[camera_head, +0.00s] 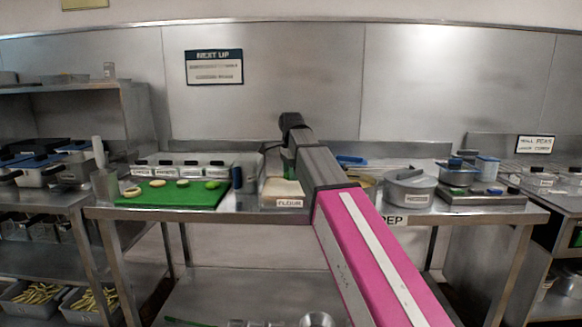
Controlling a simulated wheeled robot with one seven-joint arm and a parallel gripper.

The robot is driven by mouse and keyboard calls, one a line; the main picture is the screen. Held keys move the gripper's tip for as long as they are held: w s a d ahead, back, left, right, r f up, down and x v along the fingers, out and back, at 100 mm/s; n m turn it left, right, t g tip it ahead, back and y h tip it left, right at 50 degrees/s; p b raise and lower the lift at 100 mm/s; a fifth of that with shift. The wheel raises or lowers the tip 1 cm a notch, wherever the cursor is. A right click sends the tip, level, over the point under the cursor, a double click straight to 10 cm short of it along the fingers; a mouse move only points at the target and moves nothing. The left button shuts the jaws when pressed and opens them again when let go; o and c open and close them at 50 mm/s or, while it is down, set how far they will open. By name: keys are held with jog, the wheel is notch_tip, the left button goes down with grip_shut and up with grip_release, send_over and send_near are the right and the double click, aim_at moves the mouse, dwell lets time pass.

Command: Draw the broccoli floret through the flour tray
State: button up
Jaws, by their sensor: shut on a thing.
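The flour tray (290,202), labelled FLOUR, sits at the front of the steel table, just right of the green board. Its pale contents show on the left, and my arm covers its right part. My arm reaches in from the lower right and ends in a dark wrist part above and behind the tray. My gripper's fingers are hidden behind the arm. A small dark green patch (288,158) shows beside the arm, above and behind the tray; I cannot tell if it is the broccoli floret. No floret is clearly recognisable elsewhere.
The green board (172,197) left of the tray bears several pale and green pieces. Several labelled containers (190,171) stand behind it. A steel wall closes the back.

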jog(key=shift+f, duration=3.2)
jog(key=shift+a, duration=0.1)
jog(key=shift+a, duration=0.6)
jog(key=shift+d, duration=0.15)
jog(key=shift+d, duration=1.15)
jog(key=shift+a, duration=0.1)
